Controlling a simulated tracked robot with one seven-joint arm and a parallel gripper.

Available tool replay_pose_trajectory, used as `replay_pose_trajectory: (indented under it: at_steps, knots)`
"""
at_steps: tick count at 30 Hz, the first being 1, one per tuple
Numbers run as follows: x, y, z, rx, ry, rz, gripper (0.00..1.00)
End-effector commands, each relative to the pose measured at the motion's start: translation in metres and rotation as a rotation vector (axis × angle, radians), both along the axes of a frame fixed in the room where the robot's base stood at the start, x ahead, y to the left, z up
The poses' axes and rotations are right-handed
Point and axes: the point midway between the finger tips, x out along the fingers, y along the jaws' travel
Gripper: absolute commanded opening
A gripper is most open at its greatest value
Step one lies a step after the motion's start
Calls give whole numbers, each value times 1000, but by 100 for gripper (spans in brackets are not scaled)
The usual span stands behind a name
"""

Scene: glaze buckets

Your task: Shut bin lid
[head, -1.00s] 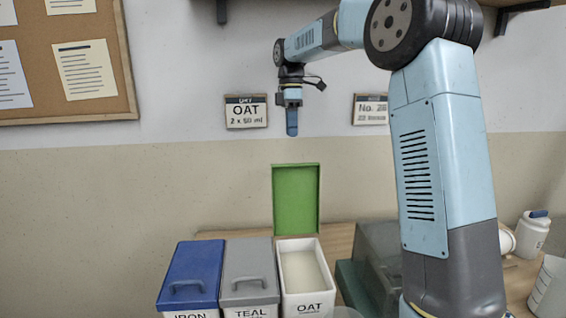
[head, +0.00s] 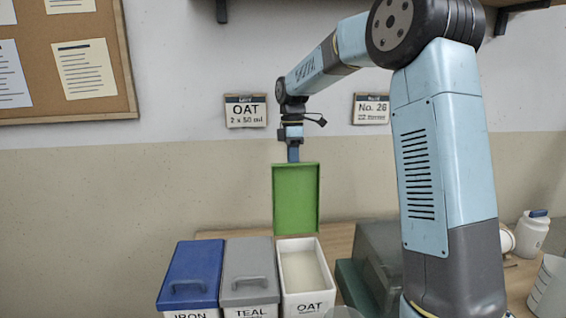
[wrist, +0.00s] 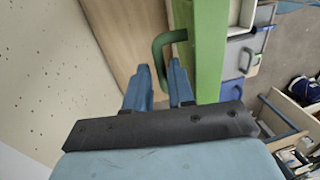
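The OAT bin (head: 306,300) is white, with pale powder inside and its top open. Its green lid (head: 296,200) stands upright at the bin's back edge, inner face toward the head camera. My gripper (head: 293,155) is above the lid's top edge in the head view, its fingertips hidden behind the lid. In the wrist view the gripper (wrist: 158,80) shows a gap between its fingers. The lid (wrist: 210,50) is right beside them, and its dark green handle (wrist: 157,48) shows at the fingertips. I cannot tell whether they touch it.
The blue IRON bin (head: 190,270) and grey-lidded TEAL bin (head: 250,268) stand shut to the left. A dark greenish box (head: 378,255) is to the right. The wall is close behind the lid. A white jar (head: 531,235) stands far right.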

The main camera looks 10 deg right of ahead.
Motion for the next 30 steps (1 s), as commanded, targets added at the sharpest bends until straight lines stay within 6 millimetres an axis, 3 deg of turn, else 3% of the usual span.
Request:
replay_pose_trajectory:
  at_steps: [2, 9, 22, 23, 25, 30]
  knots:
    - [0, 1, 0, 0, 0, 1, 22]
    - [0, 1, 0, 0, 0, 2, 0]
    - [0, 2, 1, 0, -2, 2, 0]
    - [0, 43, 0, 3, -1, 15, 0]
    - [0, 21, 1, 2, -5, 7, 0]
    - [-3, 2, 2, -1, -19, 0, 0]
